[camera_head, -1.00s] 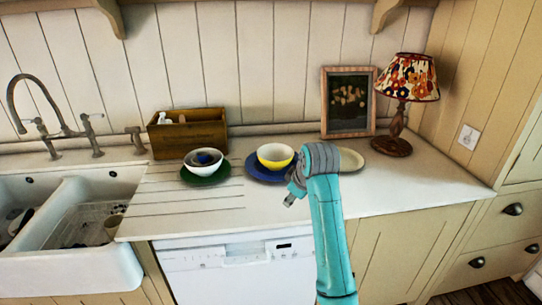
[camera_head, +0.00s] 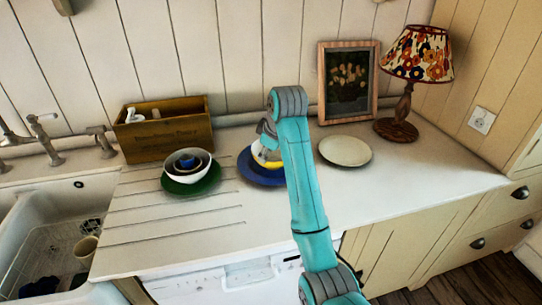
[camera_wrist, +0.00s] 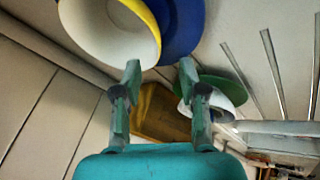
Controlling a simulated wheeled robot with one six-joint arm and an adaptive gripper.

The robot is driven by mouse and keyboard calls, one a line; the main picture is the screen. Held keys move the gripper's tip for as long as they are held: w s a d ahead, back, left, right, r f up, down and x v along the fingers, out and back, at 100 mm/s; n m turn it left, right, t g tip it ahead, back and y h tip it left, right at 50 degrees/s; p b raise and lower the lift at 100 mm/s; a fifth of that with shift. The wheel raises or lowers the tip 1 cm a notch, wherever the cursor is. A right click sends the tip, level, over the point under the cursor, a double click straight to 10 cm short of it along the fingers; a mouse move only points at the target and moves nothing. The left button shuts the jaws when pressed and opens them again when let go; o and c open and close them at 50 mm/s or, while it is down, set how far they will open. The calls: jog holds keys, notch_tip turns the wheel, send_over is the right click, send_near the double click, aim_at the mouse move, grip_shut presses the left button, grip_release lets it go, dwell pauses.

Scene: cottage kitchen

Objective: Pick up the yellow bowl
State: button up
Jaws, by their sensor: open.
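The yellow bowl (camera_head: 265,159), white inside, sits on a blue plate (camera_head: 256,176) on the worktop, partly hidden behind my arm in the head view. In the wrist view the bowl (camera_wrist: 108,30) is large at the top, with its white inside and yellow outer side showing; the blue plate (camera_wrist: 183,28) is beside it. My gripper (camera_wrist: 160,74) is open, its two fingers apart and nothing between them. The left fingertip appears close to the bowl's edge; I cannot tell whether it touches.
A green plate (camera_head: 197,187) with a white bowl (camera_head: 173,168) and a smaller bowl inside stands left. A pale plate (camera_head: 345,151), a framed picture (camera_head: 347,85) and a lamp (camera_head: 399,125) are to the right. A wooden box (camera_head: 165,136) stands behind. Front worktop is clear.

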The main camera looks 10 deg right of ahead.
jog(key=x, duration=0.8)
jog(key=shift+d, duration=0.15)
grip_shut()
